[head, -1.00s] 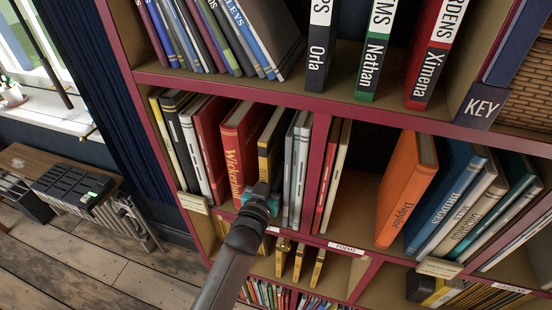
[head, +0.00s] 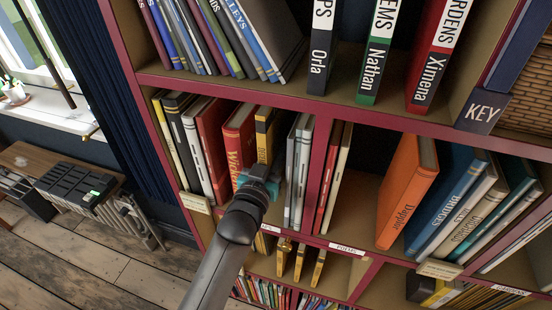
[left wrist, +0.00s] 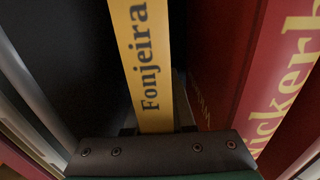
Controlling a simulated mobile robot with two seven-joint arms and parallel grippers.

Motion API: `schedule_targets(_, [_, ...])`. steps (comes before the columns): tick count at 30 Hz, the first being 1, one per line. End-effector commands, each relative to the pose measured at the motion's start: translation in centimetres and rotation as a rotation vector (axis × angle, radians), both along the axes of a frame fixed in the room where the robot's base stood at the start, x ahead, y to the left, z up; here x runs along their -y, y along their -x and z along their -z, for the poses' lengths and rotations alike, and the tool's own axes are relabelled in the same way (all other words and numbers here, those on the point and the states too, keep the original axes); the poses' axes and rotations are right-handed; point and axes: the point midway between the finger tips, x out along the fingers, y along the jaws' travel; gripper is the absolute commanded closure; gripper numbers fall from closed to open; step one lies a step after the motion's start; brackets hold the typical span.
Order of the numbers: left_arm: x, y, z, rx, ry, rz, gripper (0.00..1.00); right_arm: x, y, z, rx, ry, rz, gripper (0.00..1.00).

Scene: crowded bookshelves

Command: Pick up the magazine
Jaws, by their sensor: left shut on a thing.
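The magazine has a yellow spine lettered "Fonjeira" in black in the left wrist view (left wrist: 150,60), with a dark side to its left. In the head view the magazine (head: 264,130) stands upright in the middle-left shelf bay, beside a red book (head: 236,135). My left gripper (head: 260,180) reaches in from below and is shut on the lower part of the magazine, hiding that part. In the left wrist view the gripper's dark bar crosses the bottom, and its fingertips are mostly hidden. My right gripper is not in view.
Grey books (head: 298,170) stand just right of the magazine, before a crimson divider (head: 326,165). The red book is close on the left. A crimson shelf edge (head: 290,98) runs above, and binders (head: 376,50) stand over it. An orange book (head: 408,190) leans in the right bay.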

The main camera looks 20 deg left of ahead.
Motion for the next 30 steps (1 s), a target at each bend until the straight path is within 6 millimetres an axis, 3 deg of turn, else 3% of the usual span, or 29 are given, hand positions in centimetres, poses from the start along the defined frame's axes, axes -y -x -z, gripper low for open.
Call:
schedule_targets(18, [-0.5,13.0,0.5,-0.008,0.001,-0.001,1.00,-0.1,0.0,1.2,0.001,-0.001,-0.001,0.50])
schedule_targets(24, [-0.6,16.2,0.4,-0.007,0.001,-0.001,1.00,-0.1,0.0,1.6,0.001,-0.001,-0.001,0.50])
schedule_targets(30, [-0.6,18.0,0.4,-0.005,0.000,-0.001,1.00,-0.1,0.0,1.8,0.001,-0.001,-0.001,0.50])
